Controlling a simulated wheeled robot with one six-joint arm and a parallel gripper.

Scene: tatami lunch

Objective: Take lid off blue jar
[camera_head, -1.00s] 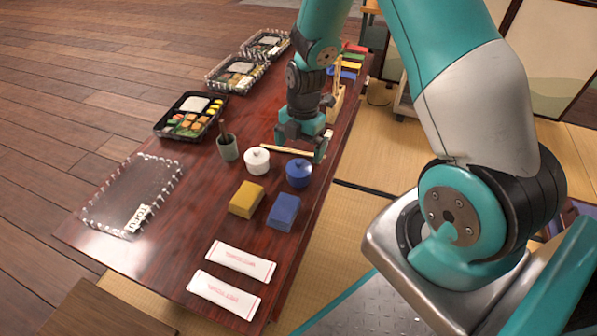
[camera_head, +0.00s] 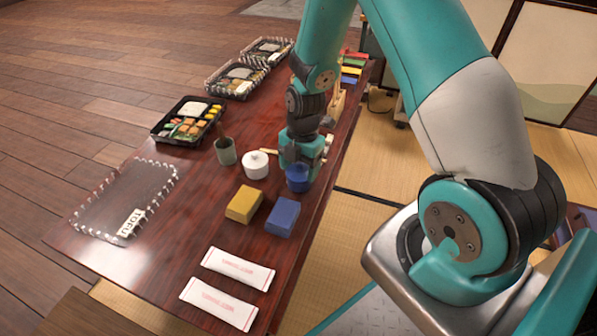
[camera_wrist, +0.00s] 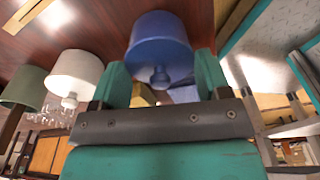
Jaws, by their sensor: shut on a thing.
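The blue jar (camera_head: 298,184) stands on the dark red table near its right edge, beside the white jar. My gripper (camera_head: 301,164) is right above it and hides much of its top in the head view. In the wrist view the blue jar (camera_wrist: 160,32) fills the top middle, and the small blue knob of its lid (camera_wrist: 159,76) shows between the fingers of my gripper. My gripper is shut on the lid. I cannot tell whether the lid is still seated on the rim.
The white lidded jar (camera_head: 255,166) and a green cup (camera_head: 226,153) stand close on the left. A yellow block (camera_head: 244,204) and a blue block (camera_head: 283,217) lie in front. Bento trays (camera_head: 188,121) line the far left edge. White packets (camera_head: 238,268) lie nearest.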

